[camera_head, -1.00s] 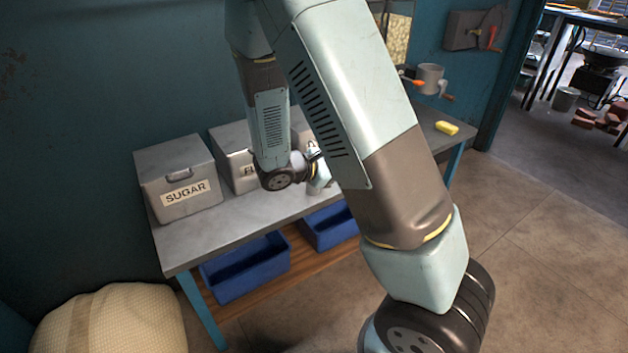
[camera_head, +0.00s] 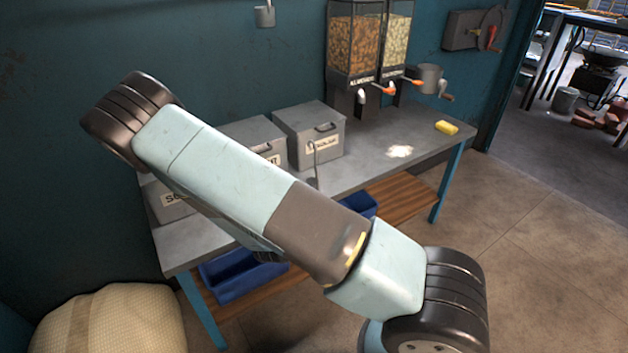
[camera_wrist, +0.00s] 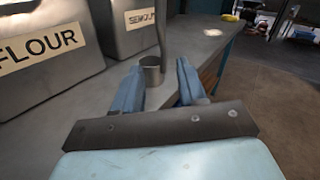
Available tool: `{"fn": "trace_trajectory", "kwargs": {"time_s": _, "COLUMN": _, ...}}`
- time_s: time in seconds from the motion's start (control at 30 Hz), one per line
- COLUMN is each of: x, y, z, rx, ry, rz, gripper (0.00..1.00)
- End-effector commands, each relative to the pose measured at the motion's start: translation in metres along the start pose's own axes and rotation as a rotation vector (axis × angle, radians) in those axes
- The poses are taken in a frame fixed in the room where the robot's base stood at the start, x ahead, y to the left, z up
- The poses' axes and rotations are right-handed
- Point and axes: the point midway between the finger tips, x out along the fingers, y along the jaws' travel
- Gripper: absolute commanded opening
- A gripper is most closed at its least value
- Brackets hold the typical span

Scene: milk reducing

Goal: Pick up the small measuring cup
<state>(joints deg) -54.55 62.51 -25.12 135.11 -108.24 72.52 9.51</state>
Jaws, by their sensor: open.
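A small grey metal measuring cup (camera_wrist: 152,72) with a long upright handle stands on the table in the wrist view. In the head view its handle (camera_head: 316,165) shows in front of the bins, while its lower part is partly hidden by my arm. My gripper (camera_wrist: 161,80) is open and empty in the wrist view, its two blue fingers apart. The cup shows between the fingertips, nearer the left one, seemingly just beyond them. My gripper is hidden behind my arm in the head view. Another small cup (camera_head: 264,16) hangs on the wall.
The flour bin (camera_wrist: 45,50) and another labelled bin (camera_wrist: 138,22) stand left of and behind the cup. Dispensers (camera_head: 368,45) stand at the back. A white powder patch (camera_head: 400,151) and yellow sponge (camera_head: 446,128) lie on the table's right. Blue tubs (camera_head: 240,275) sit below.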

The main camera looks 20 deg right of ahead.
Motion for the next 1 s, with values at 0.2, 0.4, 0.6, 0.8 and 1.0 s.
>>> {"fn": "trace_trajectory", "kwargs": {"time_s": 0.2, "x": 0.036, "y": -0.001, "z": 0.000, "rx": 0.000, "ry": -0.001, "rz": -0.003, "gripper": 0.41}}
{"fn": "trace_trajectory", "kwargs": {"time_s": 0.4, "x": 0.067, "y": -0.001, "z": 0.000, "rx": 0.001, "ry": 0.000, "rz": -0.004, "gripper": 0.41}}
{"fn": "trace_trajectory", "kwargs": {"time_s": 0.6, "x": 0.080, "y": -0.001, "z": 0.000, "rx": 0.000, "ry": 0.001, "rz": -0.002, "gripper": 0.41}}
{"fn": "trace_trajectory", "kwargs": {"time_s": 0.8, "x": 0.091, "y": -0.001, "z": 0.000, "rx": 0.000, "ry": 0.000, "rz": -0.003, "gripper": 0.41}}
{"fn": "trace_trajectory", "kwargs": {"time_s": 1.0, "x": 0.118, "y": -0.002, "z": 0.001, "rx": 0.002, "ry": -0.001, "rz": -0.004, "gripper": 0.41}}
